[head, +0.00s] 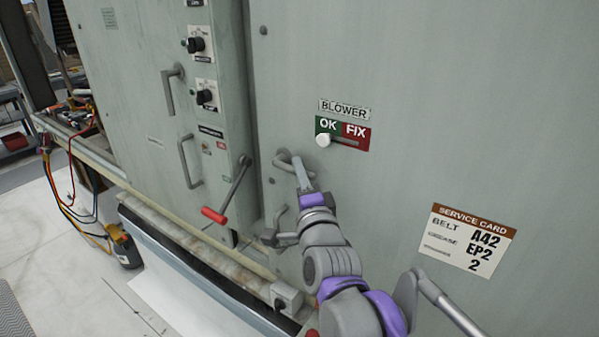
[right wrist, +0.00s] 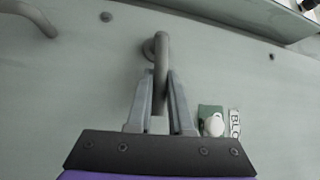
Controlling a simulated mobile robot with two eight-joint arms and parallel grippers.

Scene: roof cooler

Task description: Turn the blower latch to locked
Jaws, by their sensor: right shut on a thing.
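The blower door (head: 400,90) is a flat grey-green panel with a BLOWER label (head: 344,108). A grey bent latch handle (head: 281,158) sticks out near its left edge, left of the label. My right gripper (head: 298,170) is shut on this handle in the head view. In the right wrist view the handle (right wrist: 161,55) runs down from its round mount to between the two fingers (right wrist: 160,105). The fingers hide part of the handle. My left gripper is not in view.
A second grey handle (head: 283,232) is lower on the door, close to my right arm. An OK/FIX slider plate (head: 342,133) has its white knob at OK. The left cabinet carries a red-tipped lever (head: 214,214) and a grey pull (head: 186,160). A service card (head: 467,240) is at right.

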